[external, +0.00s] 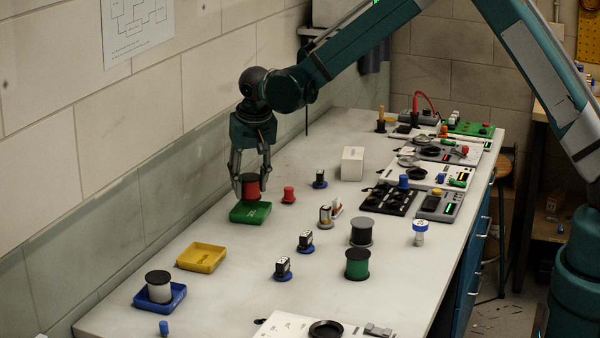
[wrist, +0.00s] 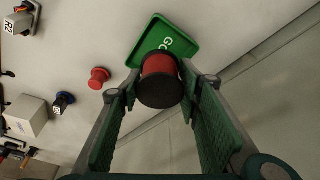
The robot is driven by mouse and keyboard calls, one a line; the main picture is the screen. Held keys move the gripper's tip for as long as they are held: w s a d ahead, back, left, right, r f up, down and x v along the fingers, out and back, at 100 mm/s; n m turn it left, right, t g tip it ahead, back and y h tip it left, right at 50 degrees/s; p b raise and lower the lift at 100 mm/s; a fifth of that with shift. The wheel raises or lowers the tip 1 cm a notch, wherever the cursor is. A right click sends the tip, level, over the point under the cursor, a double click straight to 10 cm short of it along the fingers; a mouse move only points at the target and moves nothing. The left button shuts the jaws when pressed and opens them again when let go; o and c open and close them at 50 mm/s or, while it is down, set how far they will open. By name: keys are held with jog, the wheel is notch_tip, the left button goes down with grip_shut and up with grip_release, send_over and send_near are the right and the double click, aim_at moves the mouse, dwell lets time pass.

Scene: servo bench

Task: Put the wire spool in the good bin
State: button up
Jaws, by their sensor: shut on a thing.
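A red wire spool (external: 250,188) with dark end discs is between the fingers of my gripper (external: 251,185), which is shut on it. The spool is upright over the green bin (external: 250,213); I cannot tell whether it touches the bin's floor. In the wrist view the spool (wrist: 160,78) covers part of the green bin (wrist: 151,39), where the letters "GO" show.
A yellow bin (external: 202,257) stands empty in front of the green one. A small red piece (external: 289,195) is just right of the green bin. Small servos (external: 305,240), a white box (external: 352,163) and several instrument panels are further right. The wall runs close on the left.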

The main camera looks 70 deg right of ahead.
aim_at(250, 198)
jog(key=shift+f, duration=0.45)
jog(key=shift+f, duration=0.1)
jog(key=shift+f, duration=1.75)
jog(key=shift+f, duration=0.15)
jog(key=o, duration=0.6)
jog(key=shift+c, duration=0.2)
jog(key=shift+o, duration=0.5)
jog(key=shift+v, duration=6.1)
jog(key=shift+a, duration=0.1)
